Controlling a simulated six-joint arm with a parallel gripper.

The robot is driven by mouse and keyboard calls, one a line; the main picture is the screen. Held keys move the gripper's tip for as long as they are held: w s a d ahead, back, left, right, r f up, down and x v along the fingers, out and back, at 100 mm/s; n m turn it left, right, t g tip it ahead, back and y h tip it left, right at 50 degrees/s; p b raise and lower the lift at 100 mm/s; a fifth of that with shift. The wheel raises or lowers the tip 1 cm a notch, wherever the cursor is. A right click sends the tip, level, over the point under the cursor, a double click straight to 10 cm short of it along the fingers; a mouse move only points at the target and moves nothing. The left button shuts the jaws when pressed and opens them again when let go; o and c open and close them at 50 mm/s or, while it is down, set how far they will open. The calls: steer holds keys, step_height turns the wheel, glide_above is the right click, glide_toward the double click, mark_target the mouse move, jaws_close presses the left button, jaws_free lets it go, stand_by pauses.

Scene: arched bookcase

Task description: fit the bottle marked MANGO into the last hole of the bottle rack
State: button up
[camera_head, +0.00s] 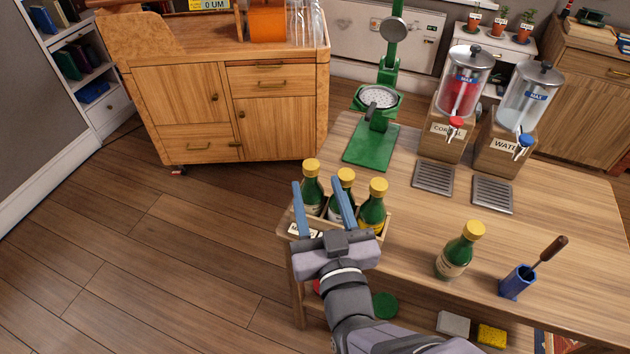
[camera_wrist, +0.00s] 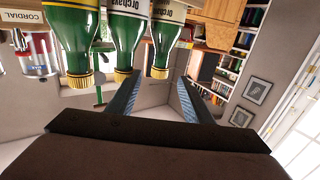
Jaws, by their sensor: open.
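The bottle rack (camera_head: 383,226) is a light wooden box at the table's left end, holding three green bottles with yellow caps; my gripper partly hides it. A similar bottle (camera_head: 456,254) stands upright on the table, right of the rack. Its label is too small to read, so I cannot confirm MANGO. My gripper (camera_head: 316,184) is open and empty, its blue fingers over the rack. The leftmost rack bottle (camera_head: 312,190) appears between the fingers; I cannot tell its depth. In the wrist view, the fingers (camera_wrist: 161,78) show below upside-down bottles (camera_wrist: 126,38). Any free hole is hidden.
A green press (camera_head: 370,145) stands behind the rack. Cordial (camera_head: 458,95) and water (camera_head: 520,105) dispensers with drip trays stand at the back right. A blue holder (camera_head: 516,282) with a wooden-handled tool is right of the lone bottle. The tabletop between rack and lone bottle is clear.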

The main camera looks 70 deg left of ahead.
steer(key=v, duration=0.3)
stand_by(0.7)
